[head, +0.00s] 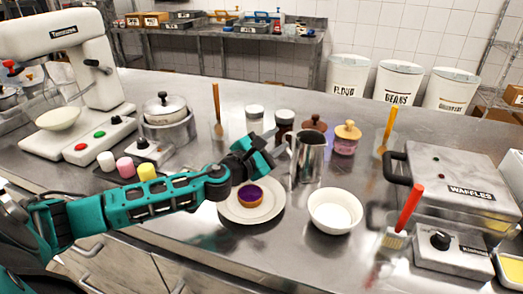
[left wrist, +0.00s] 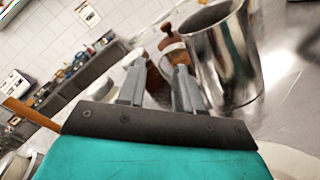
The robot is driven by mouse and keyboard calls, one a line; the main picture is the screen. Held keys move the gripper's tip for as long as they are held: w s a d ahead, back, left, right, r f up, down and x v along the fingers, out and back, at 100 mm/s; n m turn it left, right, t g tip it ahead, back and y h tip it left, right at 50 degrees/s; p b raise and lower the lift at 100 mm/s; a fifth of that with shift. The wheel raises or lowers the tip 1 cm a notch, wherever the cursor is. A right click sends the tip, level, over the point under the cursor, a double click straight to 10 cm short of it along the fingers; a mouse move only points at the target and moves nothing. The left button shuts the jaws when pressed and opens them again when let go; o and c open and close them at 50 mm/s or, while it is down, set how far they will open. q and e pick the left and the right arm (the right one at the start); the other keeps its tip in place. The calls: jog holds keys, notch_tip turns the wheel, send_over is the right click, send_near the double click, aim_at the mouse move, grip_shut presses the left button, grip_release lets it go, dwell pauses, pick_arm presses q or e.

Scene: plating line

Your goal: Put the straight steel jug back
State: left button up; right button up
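The straight steel jug (head: 309,160) stands upright on the steel counter, behind the white bowl, with its handle side facing left. In the left wrist view the jug (left wrist: 228,55) is large and close, just right of the fingers. My left gripper (head: 266,150) is left of the jug, close to its handle side. In the left wrist view the left gripper (left wrist: 158,88) has its two fingers apart, with no held object clearly visible between them. I cannot tell whether a finger touches the handle. My right gripper is not in view.
A white bowl (head: 335,212) stands in front of the jug. Jars (head: 346,138) stand close behind it. A waffle maker (head: 455,180) is at right, a mixer (head: 75,90) at left.

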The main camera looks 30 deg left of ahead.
pick_arm(q)
jog(key=shift+s+a, duration=0.15)
jog(key=shift+s, duration=1.25)
jog(key=shift+s+a, duration=0.1)
jog(key=shift+s, duration=1.25)
